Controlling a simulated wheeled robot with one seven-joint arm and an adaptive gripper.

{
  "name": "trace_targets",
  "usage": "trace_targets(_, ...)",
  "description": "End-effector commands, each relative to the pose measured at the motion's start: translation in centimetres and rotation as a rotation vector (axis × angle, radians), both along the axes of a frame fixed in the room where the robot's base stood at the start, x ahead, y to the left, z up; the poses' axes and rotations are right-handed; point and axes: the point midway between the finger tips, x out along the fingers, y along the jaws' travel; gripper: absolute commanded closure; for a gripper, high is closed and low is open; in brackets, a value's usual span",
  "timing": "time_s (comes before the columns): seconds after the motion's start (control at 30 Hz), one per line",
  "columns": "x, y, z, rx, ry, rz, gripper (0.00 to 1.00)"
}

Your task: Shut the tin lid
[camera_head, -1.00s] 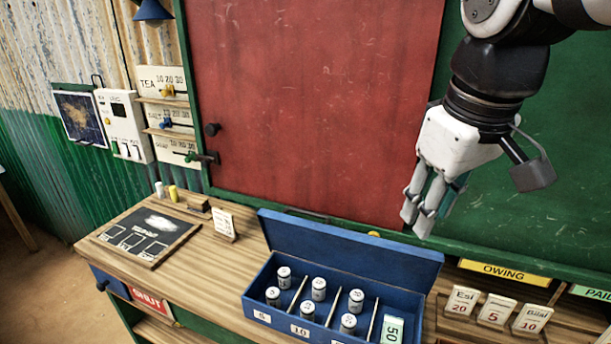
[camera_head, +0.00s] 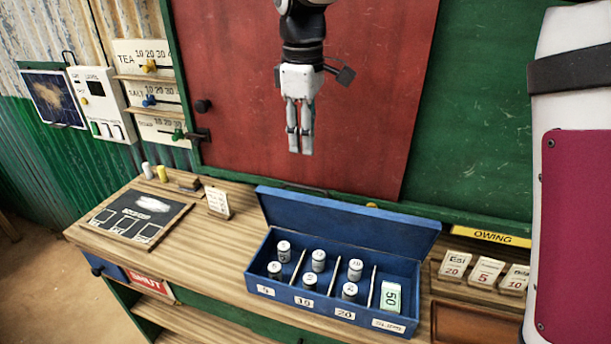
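The blue tin (camera_head: 290,294) stands on the wooden counter with its lid (camera_head: 350,224) raised open at the back edge, leaning slightly backward. Inside are several pale, numbered cylinders (camera_head: 318,262), thin dividers and a pale green card marked 50 (camera_head: 390,297). My gripper (camera_head: 300,150) hangs fingers down in front of the red panel, above the lid in the picture and apart from it. Nothing shows between its fingers. They look close together, but the viewing angle does not show whether they are open or shut.
Price cards (camera_head: 486,271) stand to the right under the OWING sign (camera_head: 491,236). The red panel (camera_head: 350,90) rises behind. Counter between slate and tin is clear.

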Motion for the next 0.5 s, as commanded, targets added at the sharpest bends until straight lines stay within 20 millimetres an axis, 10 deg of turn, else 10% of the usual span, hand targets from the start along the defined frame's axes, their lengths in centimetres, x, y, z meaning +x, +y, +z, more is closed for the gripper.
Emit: trace_targets(0.5, 0.6, -0.3, -9.4, 0.000, 0.003, -0.001, 0.70)
